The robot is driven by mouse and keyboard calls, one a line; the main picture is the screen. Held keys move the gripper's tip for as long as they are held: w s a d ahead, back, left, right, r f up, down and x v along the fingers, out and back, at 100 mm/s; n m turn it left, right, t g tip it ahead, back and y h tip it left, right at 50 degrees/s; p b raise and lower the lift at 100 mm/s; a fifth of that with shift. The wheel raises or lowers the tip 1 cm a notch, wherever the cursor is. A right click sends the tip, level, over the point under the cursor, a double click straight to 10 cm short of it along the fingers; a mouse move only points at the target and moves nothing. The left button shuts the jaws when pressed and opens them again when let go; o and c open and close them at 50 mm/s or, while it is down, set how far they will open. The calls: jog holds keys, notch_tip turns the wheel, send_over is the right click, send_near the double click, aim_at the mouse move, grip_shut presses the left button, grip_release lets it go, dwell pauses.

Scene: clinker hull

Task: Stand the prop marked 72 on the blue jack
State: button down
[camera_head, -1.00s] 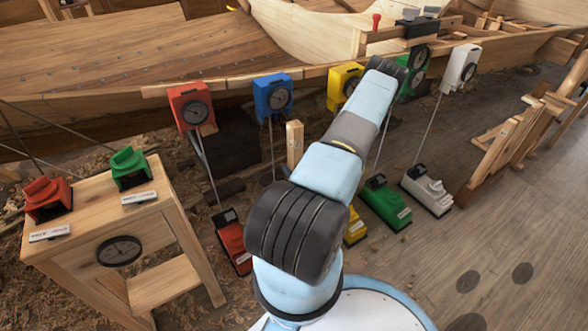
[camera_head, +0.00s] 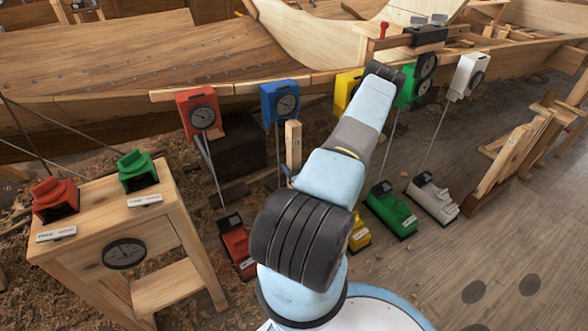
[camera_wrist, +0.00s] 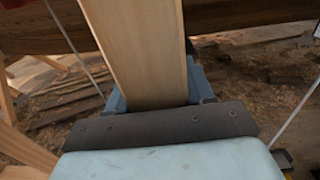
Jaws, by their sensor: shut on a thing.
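A pale upright wooden prop (camera_head: 293,145) stands out just beyond my forearm in the head view; no number on it is readable. In the wrist view the prop (camera_wrist: 140,50) rises from between blue parts at the edge of my gripper (camera_wrist: 155,103), which is shut on it. The prop's lower end is hidden. The blue jack shows as a blue gauge box (camera_head: 279,101) at the hull's edge with a thin rod running down. Its foot is hidden behind my arm. The prop is just right of that rod in the picture; I cannot tell their distance in depth.
Red, yellow, green and white gauge boxes line the hull (camera_head: 90,105), with a red foot (camera_head: 238,252), green foot (camera_head: 391,209) and white foot (camera_head: 434,198) below. A wooden stand (camera_head: 85,245) at left carries red and green blocks. Open floor (camera_head: 520,240) lies at right.

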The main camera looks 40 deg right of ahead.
jog(key=w+d+f, duration=0.2)
jog(key=w+f, duration=0.1)
jog(key=w, duration=0.4)
jog(key=w+d+f, duration=0.1)
jog(key=w+f, duration=0.2)
jog(key=w, duration=0.5)
jog(key=shift+w+d+f, duration=0.2)
jog(key=shift+d, duration=0.15)
dwell(2.4)
jog(key=shift+w, duration=0.1)
dwell(0.7)
jog(key=shift+f, duration=0.3)
dwell(0.7)
dwell(0.8)
jog(key=shift+c, duration=1.7)
grip_release()
